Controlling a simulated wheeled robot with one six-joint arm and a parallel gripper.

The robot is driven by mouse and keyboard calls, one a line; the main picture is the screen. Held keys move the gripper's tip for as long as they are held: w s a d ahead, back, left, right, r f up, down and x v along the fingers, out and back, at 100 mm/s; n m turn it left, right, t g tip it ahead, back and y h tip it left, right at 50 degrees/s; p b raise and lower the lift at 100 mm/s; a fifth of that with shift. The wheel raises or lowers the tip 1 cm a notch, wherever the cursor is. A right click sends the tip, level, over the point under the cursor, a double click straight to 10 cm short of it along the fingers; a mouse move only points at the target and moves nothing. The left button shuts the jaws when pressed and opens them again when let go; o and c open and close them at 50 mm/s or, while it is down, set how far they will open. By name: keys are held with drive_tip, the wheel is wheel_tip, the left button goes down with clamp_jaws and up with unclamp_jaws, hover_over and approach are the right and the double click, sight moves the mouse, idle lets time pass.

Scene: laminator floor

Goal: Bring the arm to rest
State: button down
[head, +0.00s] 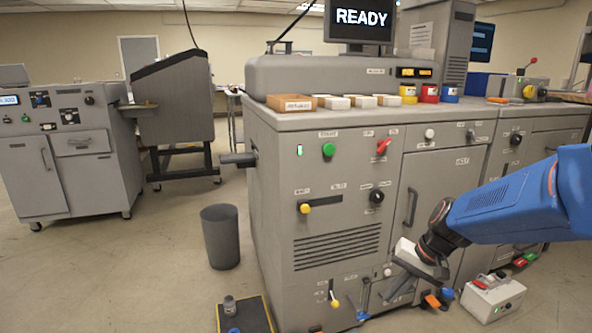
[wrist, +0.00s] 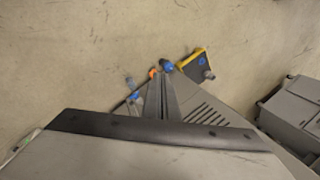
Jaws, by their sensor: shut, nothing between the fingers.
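My blue arm (head: 505,205) reaches in from the right in the head view, bent downward at the wrist. My gripper (head: 396,291) hangs low in front of the laminator's lower front. Its two dark fingers are together and hold nothing. In the wrist view the gripper (wrist: 161,78) points away from the camera, its fingertips close together. The large grey laminator (head: 335,250) stands behind it. I cannot tell from the frames how far the fingers are from the machine's face.
A grey bin (head: 220,236) and a yellow-edged dark mat (head: 245,313) are on the floor at left. The laminator's top holds several trays and coloured pots. Floor is open at the left.

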drive_tip(key=s+d+r+n+t+h, duration=0.1)
drive_tip(key=s+d+r+n+h, duration=0.1)
drive_tip(key=s, duration=0.8)
drive_tip(key=s+d+r+n+t+h, duration=0.2)
drive_tip(key=s+r, duration=0.3)
drive_tip(key=s, duration=0.5)
drive_tip(key=shift+s+r, duration=0.2)
drive_tip(key=shift+r, duration=0.05)
